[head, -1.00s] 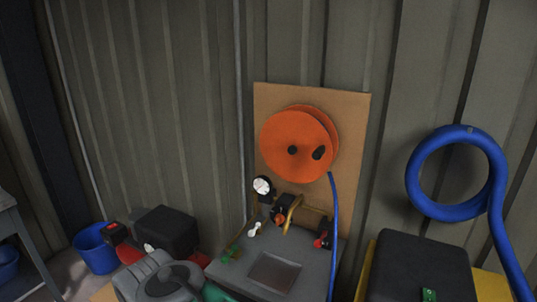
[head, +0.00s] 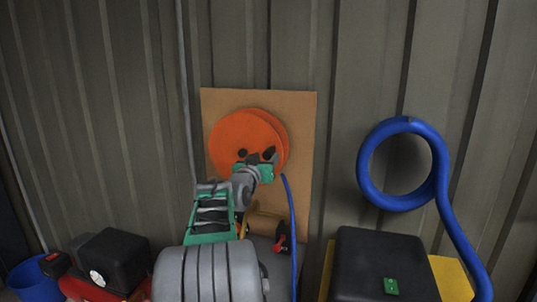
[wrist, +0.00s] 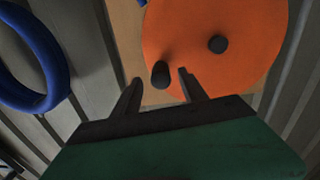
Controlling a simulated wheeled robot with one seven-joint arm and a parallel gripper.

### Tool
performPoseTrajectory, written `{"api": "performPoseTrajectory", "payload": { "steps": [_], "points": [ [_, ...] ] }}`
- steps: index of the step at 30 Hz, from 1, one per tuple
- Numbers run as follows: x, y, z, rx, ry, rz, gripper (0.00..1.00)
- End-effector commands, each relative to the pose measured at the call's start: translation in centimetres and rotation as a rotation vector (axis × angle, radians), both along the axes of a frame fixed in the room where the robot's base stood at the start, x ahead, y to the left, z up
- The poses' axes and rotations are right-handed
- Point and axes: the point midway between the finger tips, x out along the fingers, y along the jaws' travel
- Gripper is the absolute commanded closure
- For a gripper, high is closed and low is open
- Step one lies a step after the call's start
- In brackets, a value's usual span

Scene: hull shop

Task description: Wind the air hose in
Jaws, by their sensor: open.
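The orange hose reel (head: 235,135) is mounted on a brown board on the wall, and it fills the upper right of the wrist view (wrist: 255,50). Its dark crank knob (wrist: 160,74) sticks out near the reel's edge, apart from the dark hub (wrist: 217,44). My gripper (head: 262,159) is in front of the reel's lower right. In the wrist view its open fingers (wrist: 158,82) stand either side of the knob in the picture; I cannot tell whether the knob is between them in depth. The blue air hose (head: 291,235) hangs down from the reel's right side.
A thick blue coiled hose (head: 366,175) hangs on the wall to the right. A black case (head: 380,262) with a green tag stands below it. A red and black machine (head: 110,262) and a blue bucket (head: 35,280) are at lower left.

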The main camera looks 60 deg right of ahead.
Motion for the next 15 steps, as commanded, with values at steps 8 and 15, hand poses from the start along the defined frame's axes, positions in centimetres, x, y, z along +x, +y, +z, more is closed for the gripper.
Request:
{"api": "performPoseTrajectory", "payload": {
  "steps": [8, 15],
  "points": [
    [0.7, -4.1, 0.2, 0.002, -0.001, 0.002, 0.49],
    [0.8, -4.2, 0.0, 0.001, -0.001, 0.003, 0.49]
  ]
}}
